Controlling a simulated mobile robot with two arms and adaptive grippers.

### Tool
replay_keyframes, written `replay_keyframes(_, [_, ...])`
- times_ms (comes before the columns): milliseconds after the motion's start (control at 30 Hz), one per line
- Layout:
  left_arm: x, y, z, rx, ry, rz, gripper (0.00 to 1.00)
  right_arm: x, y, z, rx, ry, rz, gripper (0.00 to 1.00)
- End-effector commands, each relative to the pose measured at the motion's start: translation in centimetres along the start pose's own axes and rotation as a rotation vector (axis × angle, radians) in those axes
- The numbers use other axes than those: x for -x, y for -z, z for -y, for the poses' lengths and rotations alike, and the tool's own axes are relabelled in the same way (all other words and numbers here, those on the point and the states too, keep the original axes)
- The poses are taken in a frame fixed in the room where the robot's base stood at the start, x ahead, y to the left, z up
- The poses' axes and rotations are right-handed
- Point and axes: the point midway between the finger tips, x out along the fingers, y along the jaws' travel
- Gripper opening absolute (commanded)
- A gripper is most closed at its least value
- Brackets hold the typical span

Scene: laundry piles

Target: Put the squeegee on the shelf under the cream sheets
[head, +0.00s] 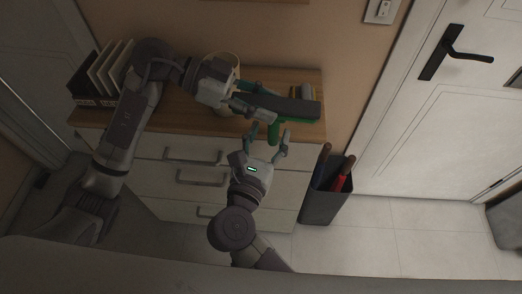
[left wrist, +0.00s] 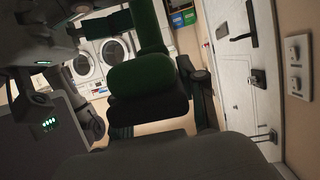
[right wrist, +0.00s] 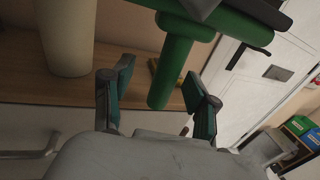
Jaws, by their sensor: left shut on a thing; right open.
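The squeegee (head: 275,131) has a green handle and a long dark head, and it is held above the wooden dresser top. My left gripper (head: 266,102) is shut on it near the head. In the left wrist view the squeegee's green part (left wrist: 142,75) fills the middle, with a dark part below it. My right gripper (head: 268,138) is open just below the squeegee. In the right wrist view the green handle (right wrist: 171,68) hangs between and slightly beyond the two open fingers (right wrist: 157,98). No cream sheets or shelf for them can be made out.
The dresser (head: 311,127) has white drawers and a wooden top with a file rack (head: 105,70) and a pale cylindrical vessel (right wrist: 67,38). A dark bin (head: 322,207) with red- and blue-handled items stands right of it. Washing machines (left wrist: 113,50) show farther off.

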Motion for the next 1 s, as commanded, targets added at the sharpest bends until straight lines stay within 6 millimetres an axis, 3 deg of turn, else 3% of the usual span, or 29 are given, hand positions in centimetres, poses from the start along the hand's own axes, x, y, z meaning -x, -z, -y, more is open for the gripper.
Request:
replay_keyframes(200, [0.01,0.05,0.00,-0.001,0.000,-0.001,0.00,-1.35,0.01,0.00,0.001,0.000,0.000,0.59])
replay_keyframes(467, [0.01,0.05,0.00,-0.001,0.000,-0.001,0.00,-1.41,0.01,0.00,0.001,0.000,0.000,0.59])
replay_keyframes(800, [-0.05,0.10,-0.05,-0.001,-0.002,-0.003,0.00,-1.35,0.00,-0.09,0.001,-0.003,0.000,0.02])
replay_keyframes(867, [-0.08,0.12,-0.08,-0.001,-0.003,-0.003,0.00,-1.33,-0.01,-0.13,0.001,-0.004,0.000,0.00])
replay_keyframes(900, [-0.10,0.13,-0.09,-0.001,-0.003,-0.004,0.43,-1.33,-0.08,-0.16,0.000,-0.005,0.002,0.00])
replay_keyframes(1000, [-0.11,0.11,-0.10,-0.001,-0.004,-0.003,0.59,-1.33,-0.09,-0.17,0.001,-0.006,0.002,0.00])
